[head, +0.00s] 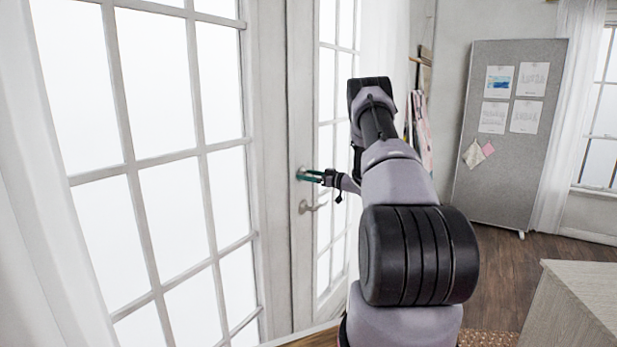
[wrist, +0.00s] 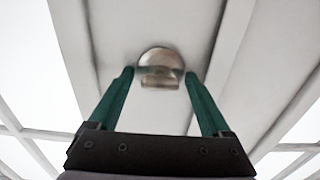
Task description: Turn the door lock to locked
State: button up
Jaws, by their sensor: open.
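The door lock is a round metal thumb-turn (wrist: 160,68) on the white door, seen in the wrist view between my fingertips. In the head view the lock's round plate (head: 301,173) shows above the door handle (head: 313,206). My gripper (head: 306,175) is at the lock, with its green fingers pointing at the door. In the wrist view my gripper (wrist: 158,78) is open, one finger on each side of the lock. I cannot tell whether the fingers touch it. The lock's turn piece looks roughly horizontal, and its lower part is blurred.
White glazed double doors (head: 165,150) fill the left side. A grey pinboard (head: 505,140) stands at the back right, and a wooden cabinet top (head: 590,290) is at the lower right. Wooden floor lies between them.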

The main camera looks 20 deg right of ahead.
grip_shut()
jog(key=shift+n, duration=0.4)
jog(key=n, duration=0.3)
jog(key=shift+n, duration=0.4)
jog(key=n, duration=0.4)
jog(key=shift+n, duration=0.3)
jog(key=n, duration=0.4)
jog(key=shift+s+f, duration=0.1)
jog(key=n, duration=0.4)
jog(key=shift+f+n, duration=0.1)
jog(key=shift+n, duration=0.4)
